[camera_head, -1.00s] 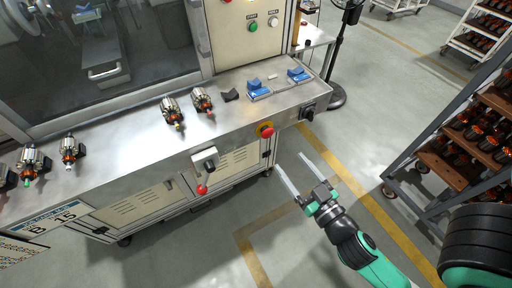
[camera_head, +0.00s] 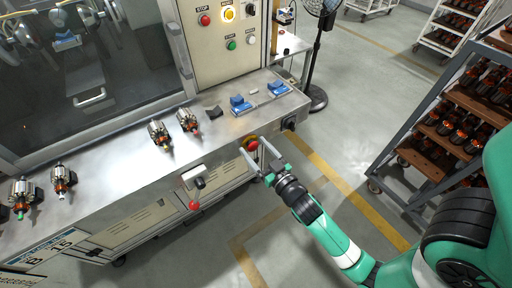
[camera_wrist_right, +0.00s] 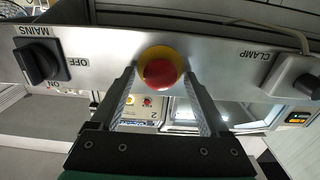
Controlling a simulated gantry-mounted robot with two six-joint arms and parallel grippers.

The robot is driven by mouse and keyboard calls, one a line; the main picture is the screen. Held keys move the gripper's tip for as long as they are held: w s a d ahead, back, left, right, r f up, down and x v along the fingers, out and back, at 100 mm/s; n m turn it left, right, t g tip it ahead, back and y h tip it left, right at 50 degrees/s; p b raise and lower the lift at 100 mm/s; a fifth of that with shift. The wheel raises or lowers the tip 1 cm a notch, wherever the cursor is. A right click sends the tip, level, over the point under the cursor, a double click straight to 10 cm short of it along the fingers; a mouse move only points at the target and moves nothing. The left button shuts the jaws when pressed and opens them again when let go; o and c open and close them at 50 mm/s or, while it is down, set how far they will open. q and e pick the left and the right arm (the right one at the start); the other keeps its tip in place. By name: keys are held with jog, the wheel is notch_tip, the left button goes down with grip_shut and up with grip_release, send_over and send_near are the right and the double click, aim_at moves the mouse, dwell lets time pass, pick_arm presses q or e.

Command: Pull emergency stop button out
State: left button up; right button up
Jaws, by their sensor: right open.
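The emergency stop button (camera_head: 251,143) is a red mushroom head on a yellow base, on the front face of the machine's bench. In the right wrist view the red button (camera_wrist_right: 159,73) sits between the tips of my right gripper (camera_wrist_right: 160,88), one finger to each side. My right gripper (camera_head: 257,160) is open with its fingers pointing at the panel. I cannot tell whether the fingers touch the button. My left gripper is not in view.
A black MAINS switch (camera_wrist_right: 38,63) and a CLAMP lever (camera_wrist_right: 293,76) flank the button. Several armatures (camera_head: 160,134) and blue blocks (camera_head: 240,104) lie on the bench. A rack (camera_head: 440,130) stands at right.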

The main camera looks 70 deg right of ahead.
grip_shut()
dwell(0.3)
dwell(1.1)
